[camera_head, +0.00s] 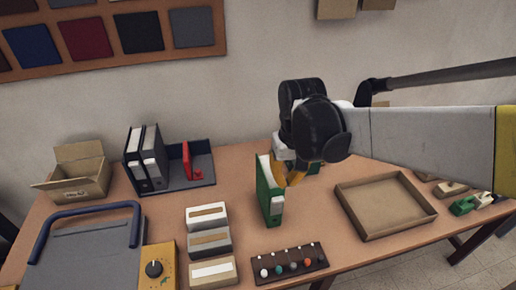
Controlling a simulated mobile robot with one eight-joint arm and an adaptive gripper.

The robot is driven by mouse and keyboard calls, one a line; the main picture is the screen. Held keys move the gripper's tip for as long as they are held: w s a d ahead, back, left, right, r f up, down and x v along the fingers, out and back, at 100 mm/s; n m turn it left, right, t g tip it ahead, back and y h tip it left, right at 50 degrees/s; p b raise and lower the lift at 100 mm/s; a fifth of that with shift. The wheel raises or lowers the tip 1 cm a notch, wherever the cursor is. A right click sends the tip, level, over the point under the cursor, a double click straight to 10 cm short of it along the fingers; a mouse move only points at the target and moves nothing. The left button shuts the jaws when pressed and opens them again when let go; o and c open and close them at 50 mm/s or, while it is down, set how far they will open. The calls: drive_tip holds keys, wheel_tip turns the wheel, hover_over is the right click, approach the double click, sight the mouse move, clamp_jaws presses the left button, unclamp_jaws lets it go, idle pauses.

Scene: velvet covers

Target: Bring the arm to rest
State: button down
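My arm reaches in from the right, and its dark wrist hangs over the middle of the table (235,160). My gripper (290,177), with orange fingers, points down just right of an upright green binder (267,190). The fingers look close to the binder's upper right edge; whether they touch it I cannot tell. The wrist partly hides the fingers, so their opening is unclear.
A black holder (200,160) with dark binders and a red one stands back left, beside an open cardboard box (78,178). Label boxes (208,240), a knob board (290,264) and a blue-handled machine (85,245) are in front. A shallow empty tray (385,205) lies right.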

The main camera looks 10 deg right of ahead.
idle(0.3)
drive_tip(key=s+f+t+b, duration=0.2)
drive_tip(key=s+t+b, duration=0.4)
drive_tip(key=s, duration=0.3)
